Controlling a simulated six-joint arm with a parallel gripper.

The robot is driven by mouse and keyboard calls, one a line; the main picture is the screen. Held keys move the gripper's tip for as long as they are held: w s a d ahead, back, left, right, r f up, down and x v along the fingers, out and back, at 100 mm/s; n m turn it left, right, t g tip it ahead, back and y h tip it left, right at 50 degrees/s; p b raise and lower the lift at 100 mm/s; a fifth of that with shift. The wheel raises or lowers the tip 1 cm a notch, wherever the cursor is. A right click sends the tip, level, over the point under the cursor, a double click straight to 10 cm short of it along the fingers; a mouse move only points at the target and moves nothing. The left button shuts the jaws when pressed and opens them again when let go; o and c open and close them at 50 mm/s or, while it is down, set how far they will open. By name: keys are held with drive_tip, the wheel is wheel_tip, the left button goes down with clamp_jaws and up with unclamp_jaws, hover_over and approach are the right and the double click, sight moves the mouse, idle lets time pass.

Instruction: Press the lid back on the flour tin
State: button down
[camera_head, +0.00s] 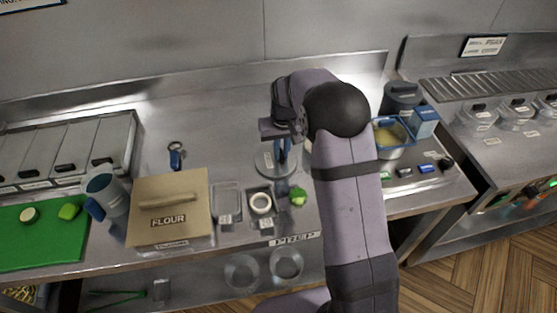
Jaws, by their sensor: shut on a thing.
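A tan square box labelled FLOUR (170,222) stands on the steel counter left of centre. A flat tan top with a bar handle (168,201) covers it; I cannot tell whether it is seated fully. My gripper (281,143) is right of and behind the box, over the middle of the counter. It is shut on a blue upright piece (282,151). A round grey disc (266,165) shows just below the blue piece. I cannot tell whether the two are joined, or whether the disc touches the counter. My arm hides part of the counter to the right.
A blue-handled jug (103,191) and a green board (38,236) are left of the box. A blue-rimmed pot (393,137) is beyond my arm.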

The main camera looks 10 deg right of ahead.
sight(281, 154)
drive_tip(key=shift+r, duration=0.1)
drive_tip(key=shift+r+p, duration=2.05)
drive_tip(key=shift+r, duration=0.45)
drive_tip(key=d+r+m+p, duration=0.3)
drive_tip(key=d, duration=0.4)
drive_tip(key=d+r+m+h+p, duration=0.1)
drive_tip(key=d+r+m+p, duration=0.2)
drive_tip(key=d, duration=0.4)
drive_tip(key=shift+s+d+r+m, duration=0.35)
drive_tip(key=shift+r+m, duration=0.05)
drive_tip(key=shift+m, duration=0.4)
drive_tip(key=shift+f, duration=0.1)
